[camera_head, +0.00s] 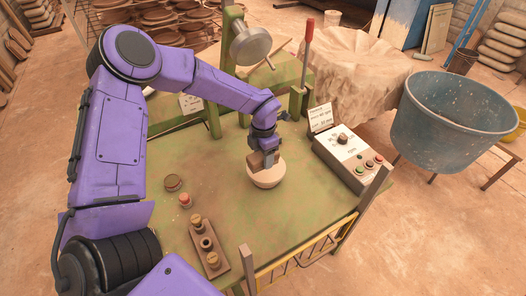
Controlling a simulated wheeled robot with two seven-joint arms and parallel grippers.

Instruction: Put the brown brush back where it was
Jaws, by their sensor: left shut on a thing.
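My left gripper (265,150) reaches in from the left and points down over the green table (215,165). It is shut on a small brown block-like thing, which looks like the brown brush (256,161). The brush is right at the pale round bowl (268,179); I cannot tell whether it touches the bowl. The gripper partly hides both. A brown wooden rack (209,243) with several round knobs or holes stands at the table's front. My right gripper is not in view.
A control box (349,160) with buttons stands at the table's right edge. A red-handled lever (307,45) and a press head (250,44) rise at the back. A small round brown pot (172,183) and a red button (185,201) are left of the bowl. A blue-grey tub (455,122) stands right.

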